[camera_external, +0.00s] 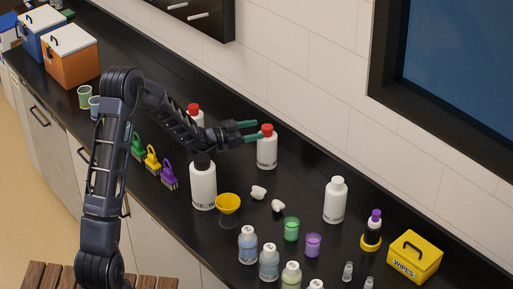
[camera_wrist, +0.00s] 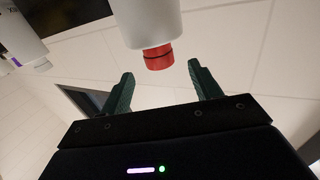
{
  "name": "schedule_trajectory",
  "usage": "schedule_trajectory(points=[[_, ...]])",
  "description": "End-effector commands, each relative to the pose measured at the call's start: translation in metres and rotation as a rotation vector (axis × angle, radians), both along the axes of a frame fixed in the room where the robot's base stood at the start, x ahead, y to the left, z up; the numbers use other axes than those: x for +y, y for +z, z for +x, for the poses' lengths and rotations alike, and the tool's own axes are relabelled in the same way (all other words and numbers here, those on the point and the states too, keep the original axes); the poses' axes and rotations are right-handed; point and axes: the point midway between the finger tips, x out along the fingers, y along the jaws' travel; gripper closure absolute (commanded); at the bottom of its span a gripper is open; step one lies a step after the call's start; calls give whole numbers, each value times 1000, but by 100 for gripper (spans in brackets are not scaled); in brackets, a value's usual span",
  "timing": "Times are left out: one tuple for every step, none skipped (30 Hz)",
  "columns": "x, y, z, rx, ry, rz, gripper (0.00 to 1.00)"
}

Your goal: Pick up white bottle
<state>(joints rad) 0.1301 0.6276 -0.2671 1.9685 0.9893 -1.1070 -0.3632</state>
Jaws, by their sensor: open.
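A white bottle with a red cap (camera_external: 267,152) stands upright on the dark counter, just beyond my gripper (camera_external: 254,131). My gripper is open, with its two green fingers spread apart and nothing held. In the wrist view the picture is upside down; the white bottle (camera_wrist: 148,18) hangs from the top edge with its red cap (camera_wrist: 158,57) close ahead of the open fingers (camera_wrist: 160,75). Other white bottles stand nearby: a red-capped one (camera_external: 196,118) behind my arm, a large one (camera_external: 203,188) in front, and a white-capped one (camera_external: 335,202) to the right.
A yellow bowl-like funnel (camera_external: 228,204), small white pieces (camera_external: 258,192), a green cup (camera_external: 291,229), a purple cup (camera_external: 313,245) and blue-filled bottles (camera_external: 247,245) stand toward the front. A yellow wipes box (camera_external: 414,257) is at right. The tiled wall (camera_external: 310,90) rises behind the counter.

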Motion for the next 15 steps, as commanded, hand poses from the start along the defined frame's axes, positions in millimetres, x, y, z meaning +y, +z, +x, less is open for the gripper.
schedule_trajectory(points=[[-8,0,2,0,-2,0,37],[-11,0,4,-1,-1,0,37],[-15,0,6,-1,0,0,37],[-17,0,7,0,1,0,37],[-19,0,7,0,1,1,37],[-20,0,8,0,1,1,37],[-22,0,8,0,1,1,37],[-23,0,9,0,1,0,37],[-25,0,10,-1,1,0,37],[-27,0,11,-1,0,0,37],[-30,-1,12,-1,0,0,37],[-34,-1,13,0,0,0,37],[-38,-2,14,0,-1,1,37],[-42,-2,16,0,-1,1,37],[-48,-2,18,-1,0,0,37]])
